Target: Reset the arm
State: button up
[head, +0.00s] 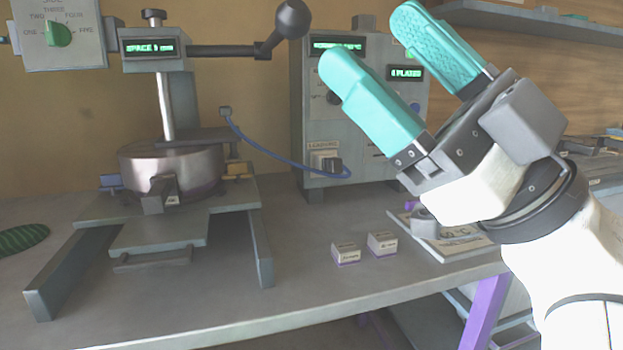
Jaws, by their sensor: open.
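My gripper (364,36) is raised at the upper right in the head view. Its two teal fingers are spread apart and point up and to the left, with nothing between them. It appears in front of the grey control box (308,150) and hides part of that box's face. The plate press (172,165) stands at the left, with a round metal drum, a post and a long lever (230,51) ending in a dark ball knob. The gripper is apart from the press.
Two small labelled blocks (346,253) (382,243) sit on the grey table (300,290). A booklet (462,247) lies behind my arm. A blue cable (262,150) runs from the press to the control box. A selector dial (58,33) is at upper left, a green mat (20,238) at far left, and a shelf (540,20) at upper right.

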jog(key=w+d+f+m+t+h, duration=0.2)
jog(key=w+f+m+t+h, duration=0.1)
jog(key=w+f+m+h, duration=0.4)
jog(key=w+d+f+m+t+h, duration=0.2)
jog(key=d+f+m+t+h, duration=0.15)
jog(key=f, duration=0.65)
jog(key=s+d+f+m+g+h, duration=0.1)
jog(key=d+f+m+g+h, duration=0.2)
jog(key=f, duration=0.8)
jog(key=d+f+m+g+h, duration=0.1)
jog(key=f+m+g+h, duration=0.3)
jog(key=f, duration=0.8)
jog(key=s+d+f+m+g+h, duration=0.1)
jog(key=s+d+f+g+h, duration=0.15)
jog(key=s+f, duration=0.5)
jog(key=s+d+f+m+g+h, duration=0.15)
jog(key=s+d+f, duration=0.3)
jog(key=f, duration=0.55)
jog(key=s+d+f+g+h, duration=0.1)
jog(key=s+d+f+g, duration=0.25)
jog(key=s, duration=0.45)
jog(key=s+d+f+g+h, duration=0.2)
jog(key=s+f, duration=0.3)
jog(key=s, duration=0.4)
notch_tip(320, 180, up, 28)
jog(key=p, duration=2.7)
jog(key=shift+w+a+f+m+p, duration=0.2)
jog(key=shift+w+m+p, duration=0.1)
jog(key=shift+m, duration=0.1)
